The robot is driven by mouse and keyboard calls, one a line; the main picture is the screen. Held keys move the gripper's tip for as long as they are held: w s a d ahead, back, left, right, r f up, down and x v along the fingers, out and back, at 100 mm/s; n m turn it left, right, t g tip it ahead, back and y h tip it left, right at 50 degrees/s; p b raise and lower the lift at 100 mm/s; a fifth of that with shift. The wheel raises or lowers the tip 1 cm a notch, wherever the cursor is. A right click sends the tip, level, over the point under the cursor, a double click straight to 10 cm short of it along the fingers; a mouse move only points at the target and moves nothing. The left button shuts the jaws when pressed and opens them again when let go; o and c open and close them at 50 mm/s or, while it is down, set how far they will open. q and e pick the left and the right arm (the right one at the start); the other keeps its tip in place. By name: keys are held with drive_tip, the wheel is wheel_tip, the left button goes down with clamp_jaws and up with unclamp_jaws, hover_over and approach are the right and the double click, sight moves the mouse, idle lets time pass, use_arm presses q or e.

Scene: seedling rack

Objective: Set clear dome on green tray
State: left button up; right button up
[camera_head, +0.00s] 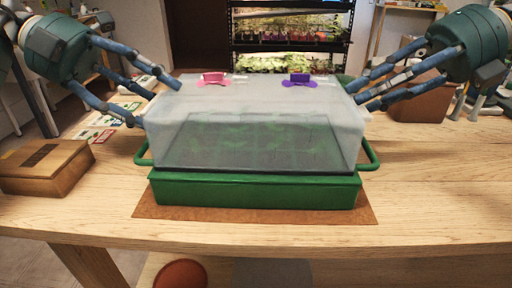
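The clear dome (258,142), cloudy and box-shaped, sits over the green tray (256,191). Its lower front edge lies along the tray's rim, with a thin dark line between them; I cannot tell whether it is fully seated. Faint green shapes show through it. A pink vent piece (213,77) and a purple vent piece (299,78) are on its top. My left gripper (157,103) is at the dome's upper left side, fingers spread. My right gripper (361,96) is at its upper right side, fingers also spread. Contact with the dome is hard to tell.
The tray stands on a brown mat (150,213) and has a green handle (373,158) at each side. A brown box (46,167) is at the left, a brown container (421,101) at the back right. Cards (98,130) lie behind left. The front right tabletop is clear.

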use_arm(q)
drive_tip(key=shift+o, duration=0.7)
drive_tip(key=shift+r, duration=0.1)
use_arm(e)
drive_tip(key=shift+o, duration=0.6)
drive_tip(key=shift+r, duration=0.1)
use_arm(q)
drive_tip(key=shift+a, duration=0.1)
use_arm(e)
drive_tip(key=shift+d, duration=0.1)
use_arm(q)
drive_tip(key=shift+r, duration=0.1)
drive_tip(key=shift+a+r, duration=0.1)
drive_tip(key=shift+a, duration=0.15)
drive_tip(key=v, duration=1.1)
drive_tip(key=shift+a, duration=0.2)
use_arm(e)
drive_tip(key=v, duration=1.2)
drive_tip(key=shift+d, duration=0.1)
